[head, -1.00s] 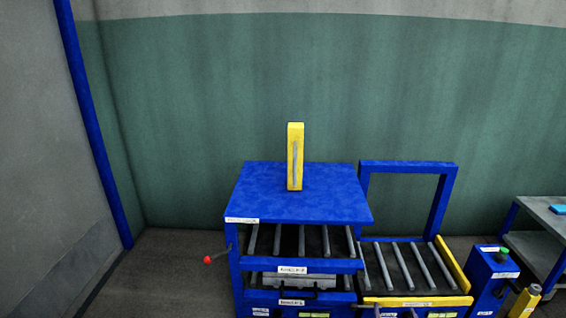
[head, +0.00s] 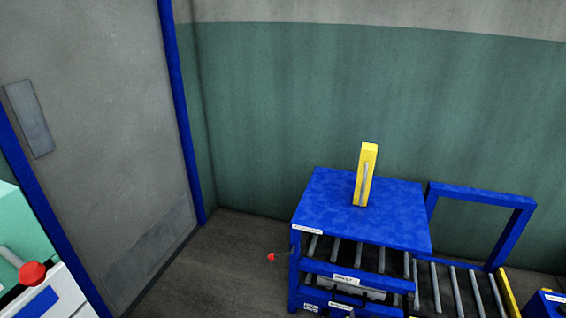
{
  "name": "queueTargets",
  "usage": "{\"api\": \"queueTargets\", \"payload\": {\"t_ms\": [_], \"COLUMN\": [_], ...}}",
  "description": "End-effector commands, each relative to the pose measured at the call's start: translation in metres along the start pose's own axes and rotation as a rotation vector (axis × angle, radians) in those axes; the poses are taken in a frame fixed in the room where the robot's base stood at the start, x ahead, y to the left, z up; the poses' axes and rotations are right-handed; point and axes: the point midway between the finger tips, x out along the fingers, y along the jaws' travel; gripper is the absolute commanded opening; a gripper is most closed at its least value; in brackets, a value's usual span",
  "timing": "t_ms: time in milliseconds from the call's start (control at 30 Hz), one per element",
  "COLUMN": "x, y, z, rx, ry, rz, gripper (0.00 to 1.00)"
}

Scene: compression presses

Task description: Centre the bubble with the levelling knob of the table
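A blue press with a flat blue top (head: 340,205) stands at the lower right of the head view, with rollers (head: 360,252) beneath the top. A yellow upright block (head: 365,175) with a grey strip stands on the top. A red ball knob (head: 271,257) on a short lever sticks out from the press's left side. I cannot make out a bubble level or a knob labelled for levelling. My gripper is not in view.
A blue frame (head: 525,225) over a roller conveyor (head: 455,285) adjoins the press on the right. A grey door (head: 120,130) is at the left. A white and green machine with a red-knobbed lever (head: 32,273) is at the lower left edge. Floor between is clear.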

Motion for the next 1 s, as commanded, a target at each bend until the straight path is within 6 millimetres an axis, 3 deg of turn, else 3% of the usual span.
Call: {"api": "queueTargets", "payload": {"t_ms": [33,200,433,667,1000], "x": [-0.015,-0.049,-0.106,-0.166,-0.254], "y": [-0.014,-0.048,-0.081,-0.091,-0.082], "z": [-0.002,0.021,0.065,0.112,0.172], "rx": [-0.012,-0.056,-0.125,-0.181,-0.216], "ry": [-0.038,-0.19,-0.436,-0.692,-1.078], "rz": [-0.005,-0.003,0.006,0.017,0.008], "gripper": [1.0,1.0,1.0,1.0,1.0]}}
